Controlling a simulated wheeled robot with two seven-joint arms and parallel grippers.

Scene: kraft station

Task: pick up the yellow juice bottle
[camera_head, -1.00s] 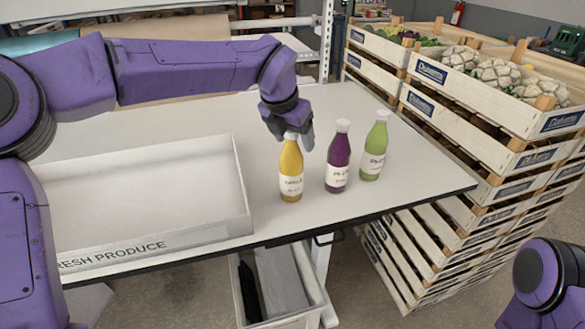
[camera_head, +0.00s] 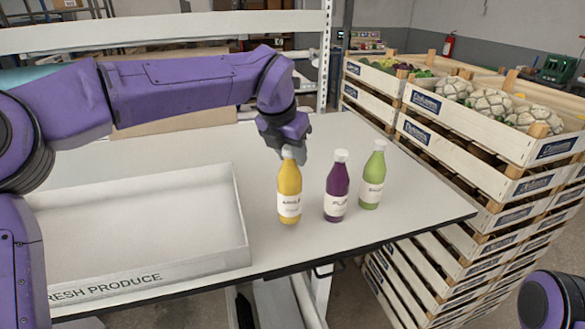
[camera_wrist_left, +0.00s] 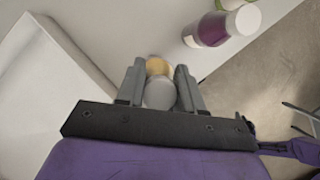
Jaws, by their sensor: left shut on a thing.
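The yellow juice bottle (camera_head: 289,190) is upright at the table's front middle, right of the white tray. My left gripper (camera_head: 290,151) reaches it from above and is shut on its white-capped top. In the left wrist view the white cap (camera_wrist_left: 160,93) and a bit of yellow show between the two fingers (camera_wrist_left: 158,88). The bottle seems close to the tabletop; a small gap under it cannot be told for sure. My right gripper is out of view.
A purple bottle (camera_head: 337,188) and a green bottle (camera_head: 373,178) stand close to the right. A white produce tray (camera_head: 150,283) lies left. Stacked wooden crates (camera_head: 465,130) stand beyond the table's right edge. The tabletop (camera_head: 205,145) behind the bottles is clear.

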